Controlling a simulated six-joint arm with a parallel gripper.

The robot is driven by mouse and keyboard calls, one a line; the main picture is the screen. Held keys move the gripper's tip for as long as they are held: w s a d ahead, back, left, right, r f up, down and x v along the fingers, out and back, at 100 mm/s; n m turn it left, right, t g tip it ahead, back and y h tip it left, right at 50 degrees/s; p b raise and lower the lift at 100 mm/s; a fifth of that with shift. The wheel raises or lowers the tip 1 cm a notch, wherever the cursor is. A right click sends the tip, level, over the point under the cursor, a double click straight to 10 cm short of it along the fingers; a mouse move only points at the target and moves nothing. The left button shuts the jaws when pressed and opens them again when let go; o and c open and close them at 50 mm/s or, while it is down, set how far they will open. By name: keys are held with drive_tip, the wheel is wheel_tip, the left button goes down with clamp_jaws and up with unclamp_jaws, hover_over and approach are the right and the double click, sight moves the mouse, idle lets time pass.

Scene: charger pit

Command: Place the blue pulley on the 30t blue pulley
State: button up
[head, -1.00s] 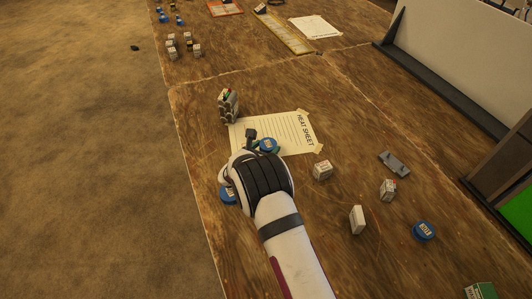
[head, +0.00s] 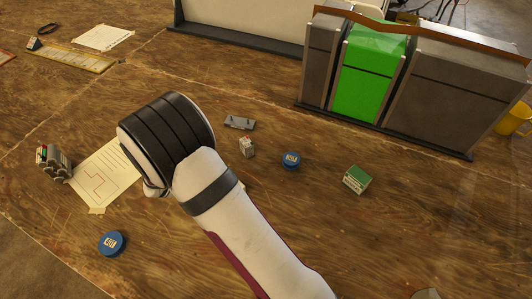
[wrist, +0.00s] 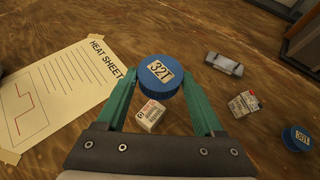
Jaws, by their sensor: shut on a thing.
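My gripper (wrist: 160,82) is shut on a round blue pulley (wrist: 158,70) with a 32T label, held between its green fingers above the wooden table. In the head view my arm hides the fingers and the held pulley. The 30T blue pulley (wrist: 297,139) lies flat, label up, at the lower right of the wrist view, apart from the gripper. In the head view it is the blue pulley (head: 291,160) right of my arm. Another blue pulley (head: 111,243) lies at the lower left of the head view; its label is too small to read.
A white labelled box (wrist: 151,114) is below the held pulley. A small box (wrist: 243,103) and a grey bracket (wrist: 224,63) lie left of the 30T pulley. A green-topped box (head: 357,179) is to its right. The heat sheet (head: 103,172) lies left; bins (head: 366,70) stand behind.

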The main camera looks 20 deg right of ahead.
drive_tip(key=s+d+r+m+g+h, duration=0.1)
drive_tip(key=s+d+m+h, duration=0.2)
drive_tip(key=d, duration=0.8)
drive_tip(key=s+d+m+g+h, duration=0.1)
drive_tip(key=s+d+m+h, duration=0.15)
drive_tip(key=d, duration=0.75)
drive_tip(key=s+d+m+g+h, duration=0.4)
drive_tip(key=s+d+m+g, duration=0.15)
drive_tip(key=s+d, duration=0.75)
hover_over(287, 162)
wheel_tip(287, 162, down, 6)
drive_tip(key=shift+s+d+r, duration=0.1)
drive_tip(key=shift+s+r, duration=0.05)
drive_tip(key=shift+r, duration=0.05)
wheel_tip(287, 162, down, 4)
drive_tip(key=shift+f, duration=0.1)
drive_tip(key=shift+f, duration=0.1)
drive_tip(key=o, duration=1.5)
drive_tip(key=shift+c, duration=0.2)
